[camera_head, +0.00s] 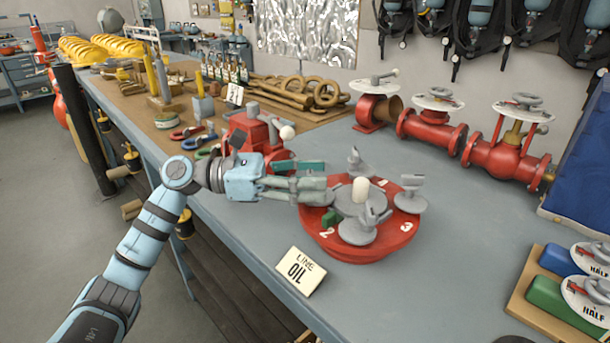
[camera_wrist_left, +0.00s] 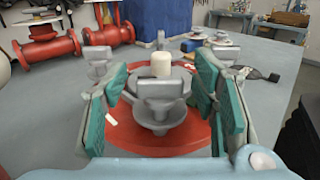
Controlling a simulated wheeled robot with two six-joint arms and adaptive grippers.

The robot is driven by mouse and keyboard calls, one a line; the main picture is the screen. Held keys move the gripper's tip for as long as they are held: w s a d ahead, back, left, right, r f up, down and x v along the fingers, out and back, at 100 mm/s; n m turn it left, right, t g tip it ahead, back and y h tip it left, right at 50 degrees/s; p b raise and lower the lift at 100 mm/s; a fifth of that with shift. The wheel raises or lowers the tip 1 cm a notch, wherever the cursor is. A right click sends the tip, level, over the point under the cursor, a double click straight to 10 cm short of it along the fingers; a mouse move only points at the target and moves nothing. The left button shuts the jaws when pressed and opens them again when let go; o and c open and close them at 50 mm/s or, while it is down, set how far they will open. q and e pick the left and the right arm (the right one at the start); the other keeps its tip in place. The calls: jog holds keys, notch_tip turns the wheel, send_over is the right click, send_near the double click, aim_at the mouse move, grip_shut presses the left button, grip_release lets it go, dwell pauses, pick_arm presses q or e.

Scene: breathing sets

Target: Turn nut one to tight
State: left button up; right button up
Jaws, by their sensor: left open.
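A red round flange (camera_head: 372,247) lies on the bench with a grey hub (camera_head: 350,203) and white post (camera_head: 361,189) at its middle. Grey winged nuts stand around it: one at the back (camera_head: 355,162), one at the right (camera_head: 408,196), one at the front (camera_head: 358,228). The numbers 2 and 3 show on the rim; no 1 is readable. My left gripper (camera_head: 312,182) reaches over the flange's left side and hides the nut there. In the left wrist view that nut (camera_wrist_left: 162,90) stands between the open teal-padded fingers, with a gap on each side. My right gripper is out of view.
A red vise-like fixture (camera_head: 250,135) is behind my gripper. Red pipes with valves (camera_head: 500,155) line the back right. Blue and green blocks with dials (camera_head: 560,300) are at the right.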

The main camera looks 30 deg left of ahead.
pick_arm(q)
jog(key=v, duration=1.2)
jog(key=shift+s, duration=0.1)
